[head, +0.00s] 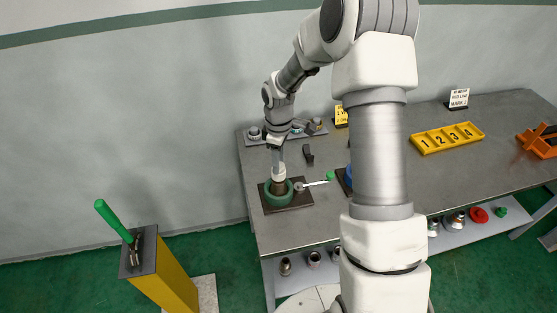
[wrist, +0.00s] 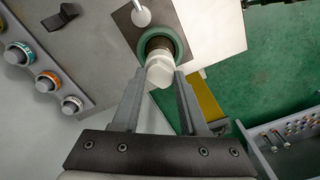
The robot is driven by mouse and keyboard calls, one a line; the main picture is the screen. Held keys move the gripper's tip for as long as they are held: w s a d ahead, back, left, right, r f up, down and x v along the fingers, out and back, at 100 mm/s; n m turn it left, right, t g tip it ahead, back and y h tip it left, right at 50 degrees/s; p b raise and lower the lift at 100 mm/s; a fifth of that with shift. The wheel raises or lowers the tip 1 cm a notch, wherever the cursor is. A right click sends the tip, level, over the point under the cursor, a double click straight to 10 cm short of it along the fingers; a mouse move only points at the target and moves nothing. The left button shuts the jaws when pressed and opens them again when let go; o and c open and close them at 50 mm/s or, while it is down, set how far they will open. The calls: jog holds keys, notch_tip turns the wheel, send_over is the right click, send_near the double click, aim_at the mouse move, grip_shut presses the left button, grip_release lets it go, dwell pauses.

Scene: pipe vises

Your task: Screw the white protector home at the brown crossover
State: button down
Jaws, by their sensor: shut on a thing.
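The white protector (wrist: 160,72) is between the two fingertips of my gripper (wrist: 161,79), which is shut on it. In the head view the white protector (head: 279,171) is directly above the brown crossover (head: 278,186). The brown crossover (wrist: 158,44) stands upright in the round green vise (wrist: 178,24); the vise also shows in the head view (head: 270,199) on a dark plate at the table's left front corner. The protector meets the crossover's top end; how far it is threaded on cannot be told.
A handle with a green knob (head: 330,176) sticks out right of the vise. A blue vise (head: 349,172) is mostly hidden behind my arm. A rack of fittings (wrist: 42,75) lies at the back. A yellow numbered tray (head: 447,138) and orange holder (head: 538,143) stand right. A yellow pedestal (head: 165,275) stands left.

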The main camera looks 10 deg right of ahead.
jog(key=shift+f+b, duration=0.45)
jog(key=shift+f, duration=0.1)
jog(key=shift+c, duration=1.8)
grip_release()
jog(key=shift+r, duration=0.1)
jog(key=s+r+m+t, duration=0.1)
jog(key=s+r, duration=0.2)
jog(key=r, duration=0.9)
jog(key=s+r+m, duration=0.1)
jog(key=s+r, duration=0.1)
jog(key=r, duration=0.9)
jog(key=s+r+m+t, duration=0.2)
jog(key=s+m, duration=0.2)
jog(key=s, duration=0.6)
jog(key=s+r+m+t, duration=0.2)
jog(key=s+m, duration=0.3)
jog(key=s, duration=0.6)
jog(key=shift+s+r+m+t, duration=0.2)
jog(key=shift+m+t, duration=0.1)
